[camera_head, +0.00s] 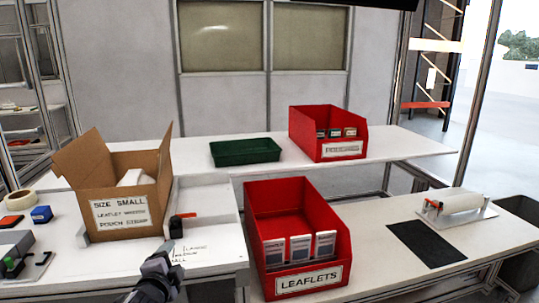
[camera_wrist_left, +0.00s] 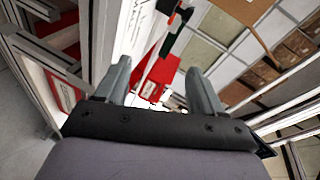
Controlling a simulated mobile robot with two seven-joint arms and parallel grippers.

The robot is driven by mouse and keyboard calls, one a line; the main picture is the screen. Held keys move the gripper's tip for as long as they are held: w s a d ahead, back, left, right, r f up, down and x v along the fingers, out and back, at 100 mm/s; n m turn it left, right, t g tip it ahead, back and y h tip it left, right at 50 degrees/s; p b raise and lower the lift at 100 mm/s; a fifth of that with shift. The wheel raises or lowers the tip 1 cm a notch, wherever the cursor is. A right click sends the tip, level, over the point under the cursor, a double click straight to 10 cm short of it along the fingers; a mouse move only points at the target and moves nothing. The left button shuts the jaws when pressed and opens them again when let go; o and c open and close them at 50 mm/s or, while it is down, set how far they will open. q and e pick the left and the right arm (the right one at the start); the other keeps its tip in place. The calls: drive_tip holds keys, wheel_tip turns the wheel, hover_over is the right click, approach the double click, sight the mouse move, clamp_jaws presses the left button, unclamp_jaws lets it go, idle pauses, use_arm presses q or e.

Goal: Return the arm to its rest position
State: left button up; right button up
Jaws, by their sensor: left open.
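My left gripper (camera_head: 168,262) shows at the lower edge of the head view, in front of the white table, left of the red leaflets bin. In the left wrist view, my left gripper (camera_wrist_left: 160,85) has its two grey fingers apart with nothing held between them. The view between the fingers is tilted, with red and white surfaces beyond. Most of the left arm is out of the head view. My right arm and gripper do not show.
A cardboard box (camera_head: 126,217) marked small stands left on the table. A red leaflets bin (camera_head: 310,281) stands at centre. Behind are a green tray (camera_head: 245,151) and another red bin (camera_head: 342,150). A dark mat (camera_head: 427,244) and a white roll (camera_head: 460,202) lie right.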

use_arm(q)
drive_tip(key=s+d+f+n+g+h, duration=0.1)
drive_tip(key=s+d+f+n, duration=0.15)
drive_tip(key=s+f, duration=0.55)
drive_tip(key=s+d+f+n+g+h, duration=0.1)
drive_tip(key=s+f+n+g, duration=0.15)
drive_tip(key=s+f, duration=0.45)
drive_tip(key=s+f+n+p, duration=0.1)
drive_tip(key=s+n, duration=0.6)
drive_tip(key=s, duration=1.2)
drive_tip(key=shift+s+d+f+g+h, duration=0.2)
drive_tip(key=shift+d+f+g+h, duration=0.1)
drive_tip(key=shift+g+h, duration=0.15)
drive_tip(key=shift+a, duration=0.1)
